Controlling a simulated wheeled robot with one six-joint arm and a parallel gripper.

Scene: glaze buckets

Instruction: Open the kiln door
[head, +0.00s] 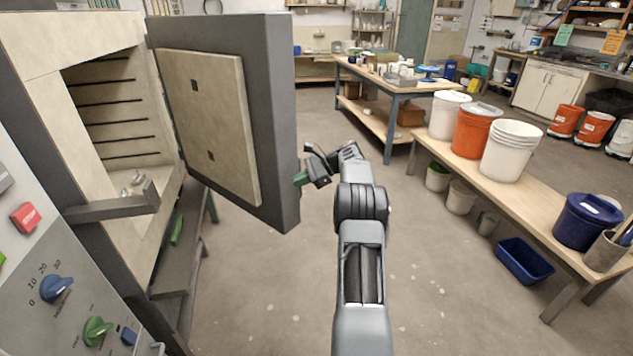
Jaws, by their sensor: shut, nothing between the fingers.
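The kiln (55,70) stands at the left with its chamber (118,100) exposed and dark rods along the inner wall. The kiln door (278,110) is swung wide open, a thick dark grey slab with a pale inner panel (215,125) facing the chamber. My gripper (302,178) is at the door's right edge, low down. The door's outer face is hidden.
A wooden bench (500,190) with white and orange buckets (475,130) and a blue bucket (587,220) runs along the right. A blue bin (524,262) lies on the floor below it. A worktable (390,85) stands behind. The floor (270,290) between kiln and bench is clear.

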